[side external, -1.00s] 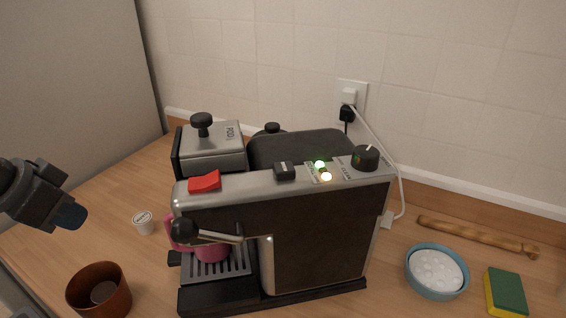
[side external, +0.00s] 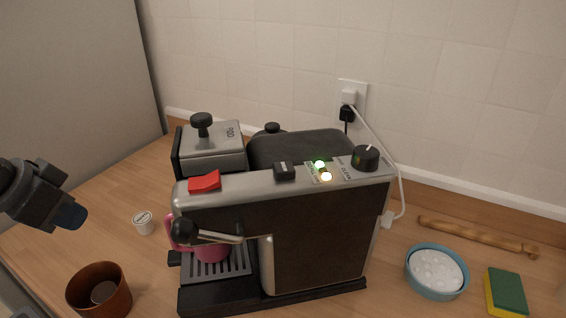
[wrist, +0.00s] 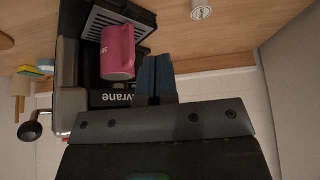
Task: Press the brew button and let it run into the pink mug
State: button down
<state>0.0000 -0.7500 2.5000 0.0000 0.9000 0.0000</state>
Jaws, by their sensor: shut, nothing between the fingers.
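The coffee machine (side external: 318,235) stands on the counter with a red rocker switch (side external: 205,182) on top at its front end. A small black switch (side external: 284,171), lit green and amber lamps (side external: 322,171) and a black dial (side external: 365,157) sit farther along its top. I cannot tell which control is the brew button. The pink mug (side external: 212,251) is on the slotted drip tray (side external: 231,272), partly hidden behind the black-tipped handle; it also shows in the wrist view (wrist: 117,52). My gripper (side external: 71,217) is shut and empty, left of the machine and clear of it; its blue fingers (wrist: 155,75) touch in the wrist view.
A white pod (side external: 144,223) and a brown cup (side external: 99,292) stand left of the machine. A blue bowl (side external: 436,271), a sponge (side external: 506,293) and a wooden rolling pin (side external: 478,236) lie to its right. A white cord runs from the wall socket (side external: 350,95).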

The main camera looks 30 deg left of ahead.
jog(key=w+d+r+m, duration=0.2)
jog(key=w+d+r, duration=0.1)
jog(key=r, duration=0.1)
jog(key=w+d+r+m+t+h, duration=0.1)
jog(key=w+d+r+m, duration=0.1)
jog(key=w+d+r, duration=0.1)
jog(key=w+d+r+m, duration=0.3)
jog(key=w+d+r, duration=0.1)
jog(key=r, duration=0.1)
jog(key=shift+w+r, duration=0.3)
jog(key=shift+w, duration=0.1)
notch_tip(320, 180, up, 8)
jog(key=m+t+h, duration=0.2)
jog(key=m+h, duration=0.1)
jog(key=m, duration=0.4)
send_over(285, 169)
jog(key=shift+f, duration=0.2)
jog(key=shift+f, duration=4.25)
